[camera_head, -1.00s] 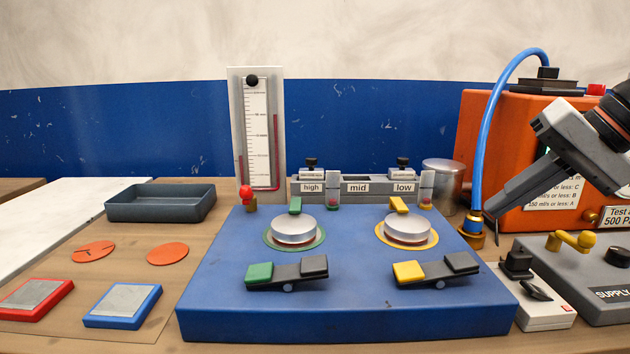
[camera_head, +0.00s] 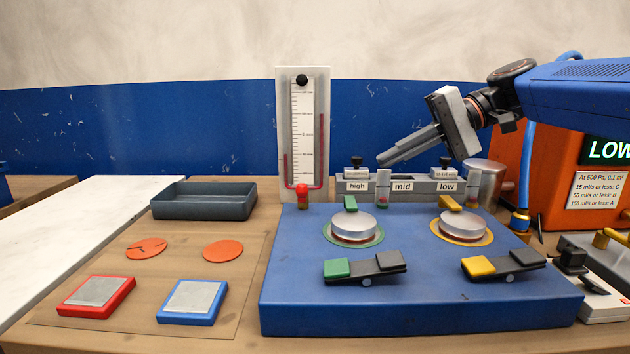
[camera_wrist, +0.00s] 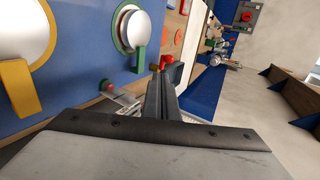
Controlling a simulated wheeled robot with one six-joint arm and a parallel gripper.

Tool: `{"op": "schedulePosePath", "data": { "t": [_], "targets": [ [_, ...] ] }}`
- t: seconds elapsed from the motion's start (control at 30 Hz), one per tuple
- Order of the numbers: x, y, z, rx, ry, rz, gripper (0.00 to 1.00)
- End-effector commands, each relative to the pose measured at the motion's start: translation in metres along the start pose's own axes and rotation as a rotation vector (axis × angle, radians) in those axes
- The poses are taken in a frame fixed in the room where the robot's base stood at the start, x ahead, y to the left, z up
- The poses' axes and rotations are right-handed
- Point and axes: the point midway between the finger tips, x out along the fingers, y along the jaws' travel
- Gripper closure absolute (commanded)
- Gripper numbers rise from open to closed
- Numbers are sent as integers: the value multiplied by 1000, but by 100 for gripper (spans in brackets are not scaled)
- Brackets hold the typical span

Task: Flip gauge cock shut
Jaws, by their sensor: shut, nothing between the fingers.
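The gauge cock (camera_head: 303,202) is a small brass fitting with a round red knob (camera_head: 302,189), standing at the back left corner of the blue base, in front of the manometer foot. The white manometer (camera_head: 302,132) stands upright with red liquid at uneven heights in its two legs. My gripper (camera_head: 381,161) is shut and empty, slanting down to the left above the high/mid/low strip, to the right of the cock and apart from it. In the wrist view my closed fingers (camera_wrist: 160,85) point towards small red and brass parts (camera_wrist: 168,68), partly hidden by the fingers.
The blue base (camera_head: 420,308) carries two silver-lidded ports, green (camera_head: 353,225) and yellow (camera_head: 464,227), with rocker levers in front. The high/mid/low strip (camera_head: 403,187) lies under my gripper. A grey tray (camera_head: 204,204) is at left. An orange tester (camera_head: 560,190) and blue hose (camera_head: 526,165) are at right.

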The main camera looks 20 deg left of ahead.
Motion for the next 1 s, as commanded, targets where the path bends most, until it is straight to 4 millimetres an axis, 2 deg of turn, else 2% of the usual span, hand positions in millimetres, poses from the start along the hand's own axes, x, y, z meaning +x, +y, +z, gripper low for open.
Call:
{"op": "schedulePosePath", "data": {
  "t": [0.33,0.47,0.67,1.0],
  "targets": [
    [1,0,0,-1,-2,-2,100],
    [7,0,0,-1,-3,-2,100],
    [35,-1,1,-1,-6,-1,100],
    [95,-1,1,-2,-5,-1,100]
  ]
}}
